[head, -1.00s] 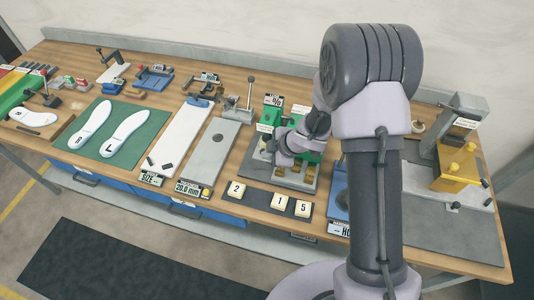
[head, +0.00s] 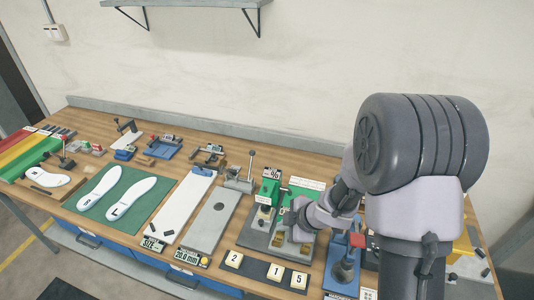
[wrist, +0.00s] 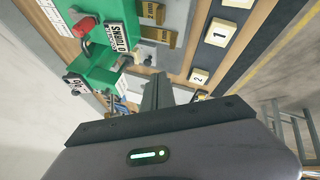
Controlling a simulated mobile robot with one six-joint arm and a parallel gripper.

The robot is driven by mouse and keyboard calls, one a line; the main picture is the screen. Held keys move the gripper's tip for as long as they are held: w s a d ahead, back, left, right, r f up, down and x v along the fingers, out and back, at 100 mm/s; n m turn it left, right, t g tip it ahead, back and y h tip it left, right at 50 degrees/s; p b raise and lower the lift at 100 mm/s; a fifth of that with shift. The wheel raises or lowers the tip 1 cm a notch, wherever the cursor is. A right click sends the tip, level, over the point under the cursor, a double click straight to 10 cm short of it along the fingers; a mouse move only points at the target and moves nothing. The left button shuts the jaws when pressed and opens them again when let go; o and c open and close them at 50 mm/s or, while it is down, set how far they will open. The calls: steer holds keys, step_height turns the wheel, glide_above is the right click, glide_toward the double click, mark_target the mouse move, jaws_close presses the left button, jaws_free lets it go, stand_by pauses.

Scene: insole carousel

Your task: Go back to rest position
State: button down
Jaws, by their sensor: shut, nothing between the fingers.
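My arm rises on the right of the head view and bends down toward the bench. My gripper shows in the wrist view (wrist: 157,92) as two dark fingers close together with nothing between them. In the head view its fingertips are hidden behind my wrist. It is by the green and grey fixture (head: 270,190), which carries a percent sign and brass blocks. In the wrist view the fixture's green body (wrist: 95,60), with a red part, is at the upper left. I cannot tell how high above the bench the fingers are.
Number tiles 2, 1 and 5 lie on a dark strip (head: 255,268) at the bench front. Two white insoles (head: 115,190) lie on a green mat (head: 148,214). A blue-based device (head: 345,270) stands close to my arm. A wall shelf (head: 200,4) is above.

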steer(key=s+d+r+m+t+h+b, duration=0.3)
steer(key=d+r+m+h+b, duration=0.35)
steer(key=d+r+m, duration=0.45)
steer(key=s+a+m+g+y+b, duration=0.1)
steer(key=s+a+m+y+b, duration=0.1)
steer(key=s, duration=0.8)
steer(key=s+a+r+m+g+y+b, duration=0.1)
steer(key=s+a+m+y+b, duration=0.1)
steer(key=s+a+m, duration=0.4)
steer(key=s+m+b, duration=0.1)
steer(key=s+m, duration=0.2)
steer(key=s, duration=0.1)
steer(key=shift+s+b, duration=0.35)
steer(key=shift+b, duration=0.05)
